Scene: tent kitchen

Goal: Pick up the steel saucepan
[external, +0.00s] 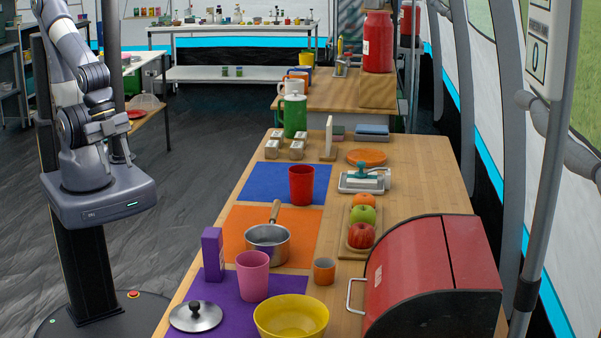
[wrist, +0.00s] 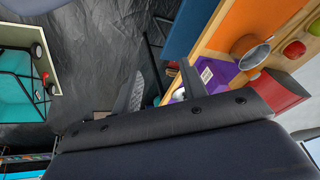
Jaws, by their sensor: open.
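The steel saucepan (external: 270,254) stands upright on the orange mat (external: 236,232) on the wooden table, its brown handle pointing to the far side. A pot that looks like the same saucepan (wrist: 256,55) shows at the right of the wrist view, partly cut by glare and clutter. My gripper (wrist: 162,72) is open and empty in the wrist view, with its two dark fingers apart and well away from the saucepan.
Near the saucepan stand a purple box (external: 212,254), pink cup (external: 253,277), red cup (external: 301,186), orange mug (external: 324,271) and yellow bowl (external: 291,318). A steel lid (external: 195,316) lies front left. Fruit (external: 361,235) and a red bread bin (external: 418,280) are right.

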